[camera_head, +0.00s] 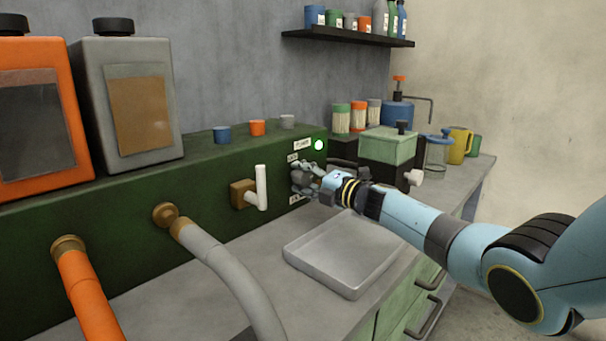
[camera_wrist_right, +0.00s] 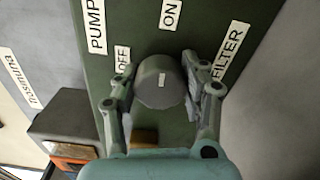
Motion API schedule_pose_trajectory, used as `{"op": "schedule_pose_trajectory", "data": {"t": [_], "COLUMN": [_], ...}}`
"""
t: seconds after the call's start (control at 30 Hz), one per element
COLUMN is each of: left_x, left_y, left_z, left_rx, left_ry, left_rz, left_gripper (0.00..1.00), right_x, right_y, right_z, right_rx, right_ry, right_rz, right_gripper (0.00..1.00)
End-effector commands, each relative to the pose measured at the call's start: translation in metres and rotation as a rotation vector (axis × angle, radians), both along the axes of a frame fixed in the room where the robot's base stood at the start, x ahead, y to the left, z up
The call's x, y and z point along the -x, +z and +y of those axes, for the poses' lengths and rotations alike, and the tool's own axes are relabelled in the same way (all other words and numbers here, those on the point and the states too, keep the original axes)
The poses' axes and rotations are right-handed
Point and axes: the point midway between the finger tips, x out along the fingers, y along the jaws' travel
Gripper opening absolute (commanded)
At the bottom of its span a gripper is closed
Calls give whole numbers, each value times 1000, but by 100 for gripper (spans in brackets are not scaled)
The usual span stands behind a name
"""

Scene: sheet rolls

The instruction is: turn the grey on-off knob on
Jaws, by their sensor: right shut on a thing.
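The grey knob (camera_wrist_right: 158,84) is a round cylinder on the green panel, between the fingers of my right gripper (camera_wrist_right: 160,92). The fingers touch or closely flank its two sides. A short white mark on its face stands about upright in the right wrist view; the ON label (camera_wrist_right: 171,13) is above it and the partly covered OFF label (camera_wrist_right: 122,60) is at its upper left. In the head view my right gripper (camera_head: 306,178) reaches the panel's right end and largely covers the knob. A green lamp (camera_head: 319,145) glows above it. My left gripper is out of view.
A wooden valve with a white lever (camera_head: 261,188) is left of my right gripper. A metal tray (camera_head: 342,254) lies on the bench below my arm. A green-topped box (camera_head: 388,146) and jars stand to the right. Two hoses run from the panel at left.

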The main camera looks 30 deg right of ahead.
Motion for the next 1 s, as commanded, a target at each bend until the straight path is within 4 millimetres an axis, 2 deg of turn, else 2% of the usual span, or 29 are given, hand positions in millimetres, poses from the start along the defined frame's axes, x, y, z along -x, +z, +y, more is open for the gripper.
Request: {"op": "schedule_pose_trajectory", "data": {"t": [0.3,0.73,0.77,0.93,1.0], "left_x": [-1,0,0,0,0], "left_y": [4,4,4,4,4], "left_z": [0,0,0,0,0], "left_rx": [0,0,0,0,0], "left_ry": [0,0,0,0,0], "left_rz": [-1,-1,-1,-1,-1], "left_gripper": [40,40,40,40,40], "right_x": [0,0,0,0,0], "right_y": [-1,-2,-2,-1,-1], "right_z": [-1,-1,-1,-1,0], "right_rx": [-77,-86,-86,-84,-84], "right_ry": [-2,-2,-2,-1,-1], "right_rz": [30,33,33,31,31], "right_gripper": [12,12,45,68,69]}}
